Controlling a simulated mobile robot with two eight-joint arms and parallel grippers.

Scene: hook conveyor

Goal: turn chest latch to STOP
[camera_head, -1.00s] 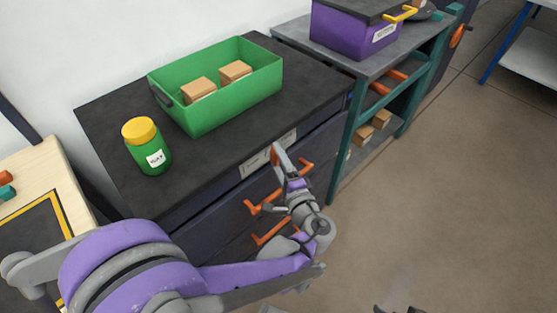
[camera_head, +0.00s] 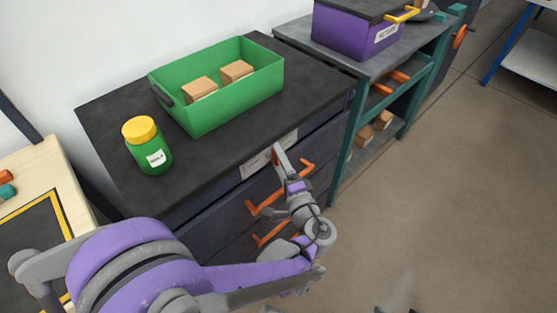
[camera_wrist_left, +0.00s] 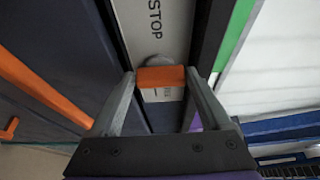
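The chest's latch (camera_wrist_left: 161,77) is a small orange bar on a pale plate (camera_wrist_left: 152,25) that carries the word STOP in the left wrist view. In the head view the plate (camera_head: 256,166) sits on the front of the dark chest, just below its top edge. My left gripper (camera_wrist_left: 160,78) has one finger on each side of the latch, and the bar fills the gap between the fingertips. In the head view my left gripper (camera_head: 279,156) reaches up to the plate and covers most of the latch. Only small dark tips, perhaps of my right gripper, show at the bottom edge.
The chest top (camera_head: 225,145) holds a green bin (camera_head: 235,100) with wooden blocks and a green jar (camera_head: 150,153) with a yellow lid. Orange drawer handles (camera_head: 267,203) stick out beside my left wrist. A shelf with a purple box (camera_head: 350,32) stands right; the floor there is clear.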

